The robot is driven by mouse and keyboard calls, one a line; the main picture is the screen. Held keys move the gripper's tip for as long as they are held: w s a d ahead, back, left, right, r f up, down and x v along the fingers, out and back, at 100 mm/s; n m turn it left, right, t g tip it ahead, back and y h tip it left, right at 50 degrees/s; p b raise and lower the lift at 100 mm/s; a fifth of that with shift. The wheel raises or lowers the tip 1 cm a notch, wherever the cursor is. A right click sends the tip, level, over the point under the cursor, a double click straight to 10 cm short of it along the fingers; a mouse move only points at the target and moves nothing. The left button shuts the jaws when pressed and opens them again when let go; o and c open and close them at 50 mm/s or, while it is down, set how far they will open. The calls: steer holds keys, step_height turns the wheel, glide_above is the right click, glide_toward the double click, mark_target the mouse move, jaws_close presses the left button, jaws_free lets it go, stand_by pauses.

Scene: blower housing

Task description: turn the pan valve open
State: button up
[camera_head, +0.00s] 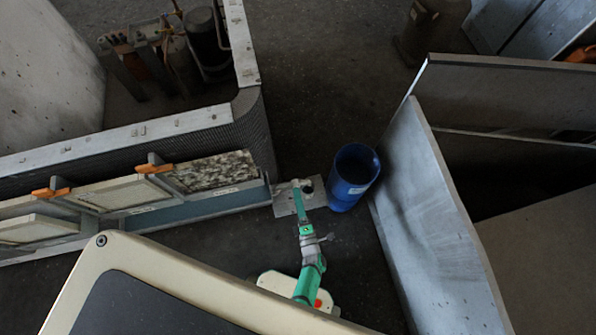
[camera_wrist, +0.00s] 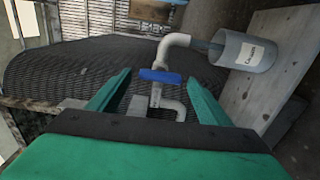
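The pan valve shows in the wrist view as a blue lever handle (camera_wrist: 160,76) on a grey elbowed pipe (camera_wrist: 172,45). The handle lies crosswise in the picture, with pipe above and below it. My gripper (camera_wrist: 159,77) is open, with one green finger on each side. The handle appears between the fingertips, with gaps on both sides. I cannot tell how far beyond the tips it is. In the head view my green arm reaches toward a small metal plate (camera_head: 284,204); the valve is too small to make out there.
A blue bucket (camera_head: 353,178) stands right of my arm; a labelled bucket also shows in the wrist view (camera_wrist: 243,55), beside the pipe's upper end. A grey panel (camera_head: 430,220) stands to the right. A framed housing wall (camera_head: 180,125) runs along the left.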

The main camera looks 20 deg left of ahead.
steer(key=shift+d, duration=0.1)
steer(key=v, duration=1)
steer(key=shift+s+d, duration=0.2)
steer(key=shift+s, duration=0.1)
steer(key=s+d+r+m+t+h, duration=0.1)
steer(key=s+d+r+m+h, duration=0.15)
steer(key=r+m, duration=0.35)
steer(key=s+d+r+m+t+h, duration=0.1)
steer(key=s+d+r+m+h, duration=0.25)
steer(key=r, duration=0.55)
steer(key=s+r+m+g+h, duration=0.1)
steer(key=r+m+h, duration=0.1)
steer(key=r+m, duration=0.5)
steer(key=s+r+m+h, duration=0.2)
steer(key=r+m, duration=0.6)
steer(key=r, duration=0.8)
steer(key=shift+a+r+g, duration=0.2)
steer(key=shift+a+g, duration=0.1)
steer(key=shift+g, duration=0.1)
